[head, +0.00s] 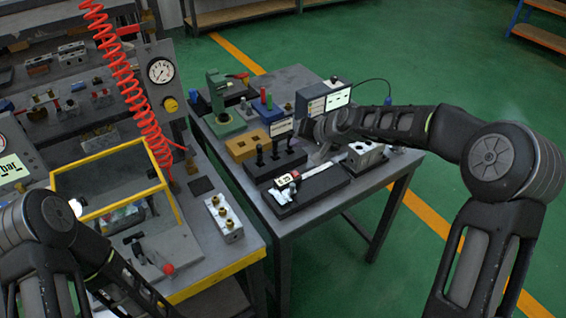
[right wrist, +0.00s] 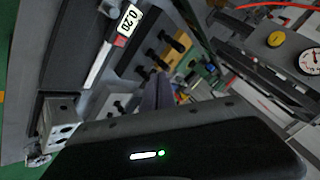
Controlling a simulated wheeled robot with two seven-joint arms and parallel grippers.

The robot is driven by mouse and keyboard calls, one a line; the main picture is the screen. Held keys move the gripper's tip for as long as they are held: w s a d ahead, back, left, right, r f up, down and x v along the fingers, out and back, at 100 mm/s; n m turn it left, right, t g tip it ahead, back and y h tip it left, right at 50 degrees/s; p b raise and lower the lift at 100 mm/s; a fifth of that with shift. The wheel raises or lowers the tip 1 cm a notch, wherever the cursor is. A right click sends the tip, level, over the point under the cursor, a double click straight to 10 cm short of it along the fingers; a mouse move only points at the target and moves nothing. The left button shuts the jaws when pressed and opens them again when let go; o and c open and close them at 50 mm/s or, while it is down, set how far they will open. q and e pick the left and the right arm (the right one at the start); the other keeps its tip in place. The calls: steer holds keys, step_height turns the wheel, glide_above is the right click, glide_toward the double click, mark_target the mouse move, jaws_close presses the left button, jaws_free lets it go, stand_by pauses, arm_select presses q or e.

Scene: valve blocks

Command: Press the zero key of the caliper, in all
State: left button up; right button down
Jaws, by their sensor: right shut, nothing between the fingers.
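The caliper (head: 320,178) lies in a black holder (head: 343,187) on the right-hand table. Its white display (head: 284,181) has small red marks beside it. In the right wrist view the display (right wrist: 130,20) reads 0.20, with a small red spot (right wrist: 120,42) at its lower end; I cannot tell which key is the zero key. My right gripper (head: 318,154) is shut and empty, just behind the caliper and apparently above it. Its fingers (right wrist: 157,92) also show in the right wrist view, apart from the display. My left arm comes in at lower left; its gripper is out of view.
Black plug gauges (head: 275,148) stand behind the caliper, near a yellow block (head: 248,146). A metal valve block (head: 365,155) sits right of the caliper. A boxed readout (head: 337,100) stands behind my right wrist. A yellow-framed bin (head: 110,148) and a brass-fitted block (head: 223,218) are on the left bench.

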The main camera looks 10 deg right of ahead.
steer(key=shift+s+d+r, duration=0.1)
steer(key=shift+s, duration=0.05)
steer(key=b, duration=0.5)
glide_above(297, 175)
step_height(297, 175, down, 7)
steer(key=shift+f, duration=0.2)
steer(key=shift+f+b, duration=0.55)
steer(key=shift+f, duration=0.25)
stand_by(1.4)
steer(key=shift+f+b, duration=0.35)
steer(key=shift+b, duration=0.25)
